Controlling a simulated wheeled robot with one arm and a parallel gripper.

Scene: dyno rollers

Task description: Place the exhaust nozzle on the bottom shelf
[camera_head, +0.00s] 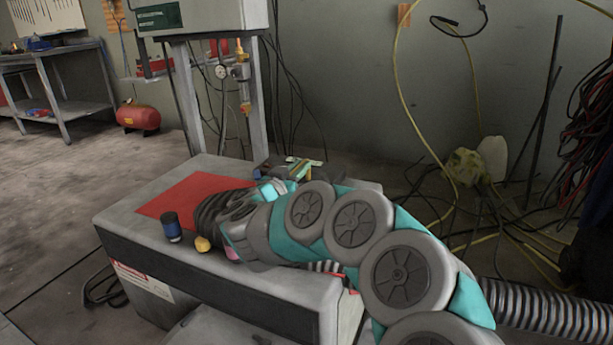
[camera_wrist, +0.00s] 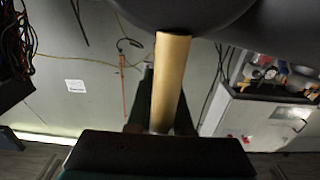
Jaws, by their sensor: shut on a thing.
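My gripper (camera_wrist: 163,122) is shut on a tan, rod-like part (camera_wrist: 172,75), which stands between its dark fingers in the wrist view. The rod runs up to a large, dark, rounded body (camera_wrist: 190,14) cut by the top edge; together they look like the exhaust nozzle. In the head view, a dark ribbed piece (camera_head: 212,208) shows at the arm's end above the grey machine; the fingertips are hidden there. A workbench (camera_head: 65,52) at the far left has a bottom shelf (camera_head: 78,108) with a few small red and blue items.
The grey machine (camera_head: 215,292) bears a red mat (camera_head: 180,196), a blue-and-black can (camera_head: 172,227) and a small yellow object (camera_head: 203,244). A red tank (camera_head: 138,118) stands right of the workbench. Cables and hoses clutter the right. The floor at left is mostly clear.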

